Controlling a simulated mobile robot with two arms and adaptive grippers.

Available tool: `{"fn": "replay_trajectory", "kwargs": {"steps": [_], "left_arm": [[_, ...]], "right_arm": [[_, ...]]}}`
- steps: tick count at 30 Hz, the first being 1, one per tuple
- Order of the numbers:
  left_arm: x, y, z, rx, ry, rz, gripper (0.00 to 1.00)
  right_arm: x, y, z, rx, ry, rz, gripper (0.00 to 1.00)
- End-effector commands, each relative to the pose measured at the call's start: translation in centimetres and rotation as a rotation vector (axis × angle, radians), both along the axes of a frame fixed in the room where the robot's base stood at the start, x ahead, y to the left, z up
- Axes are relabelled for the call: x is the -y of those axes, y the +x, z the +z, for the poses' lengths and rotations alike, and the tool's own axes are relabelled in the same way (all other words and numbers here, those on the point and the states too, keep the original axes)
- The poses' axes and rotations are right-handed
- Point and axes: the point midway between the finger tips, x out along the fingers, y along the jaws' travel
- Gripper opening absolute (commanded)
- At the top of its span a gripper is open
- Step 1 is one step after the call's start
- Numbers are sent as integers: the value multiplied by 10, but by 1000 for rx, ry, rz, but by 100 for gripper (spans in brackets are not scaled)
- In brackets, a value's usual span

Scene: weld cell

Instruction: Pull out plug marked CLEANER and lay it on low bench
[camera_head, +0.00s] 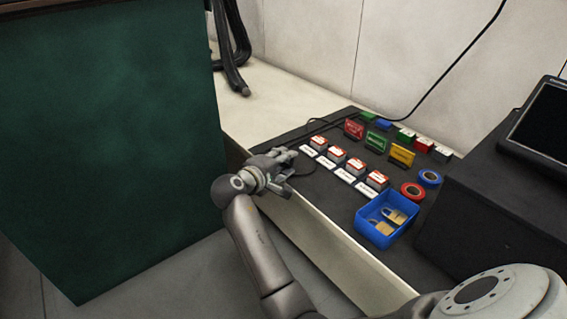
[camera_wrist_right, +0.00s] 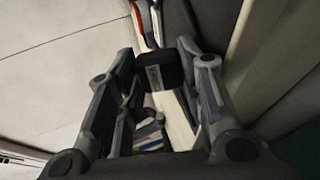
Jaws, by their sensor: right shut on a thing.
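My right gripper (camera_head: 281,170) is at the near left edge of the bench (camera_head: 270,105), beside the row of white-labelled blocks. In the right wrist view its fingers (camera_wrist_right: 155,95) are around a dark plug (camera_wrist_right: 182,62) with a small pale label, and it is shut on it. The label is too small and blurred to read. In the head view the gripper hides most of the plug. A dark cable runs near the gripper over the dark mat (camera_head: 318,182). My left gripper is not in view.
Red-and-white blocks with labels (camera_head: 337,155) stand in a row right of the gripper. A blue bin (camera_head: 370,229) holds padlocks. Tape rolls (camera_head: 412,191), coloured tags (camera_head: 377,141) and a monitor (camera_head: 541,127) are further right. A green panel (camera_head: 110,130) stands left. The bench's back left is partly bare.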

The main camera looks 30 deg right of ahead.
Motion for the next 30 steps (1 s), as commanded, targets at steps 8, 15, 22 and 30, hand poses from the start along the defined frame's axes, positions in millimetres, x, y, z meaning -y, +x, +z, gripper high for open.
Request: {"fn": "replay_trajectory", "kwargs": {"steps": [8, 15, 22, 30], "left_arm": [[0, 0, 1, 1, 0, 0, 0], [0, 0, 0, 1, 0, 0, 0], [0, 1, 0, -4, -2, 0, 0], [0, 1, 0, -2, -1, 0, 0]], "right_arm": [[0, 0, 1, 1, 0, 0, 46], [0, 0, 0, 0, 1, 0, 60], [0, 0, 2, -1, 2, 0, 60], [0, 1, 48, 9, 2, 1, 60]]}}
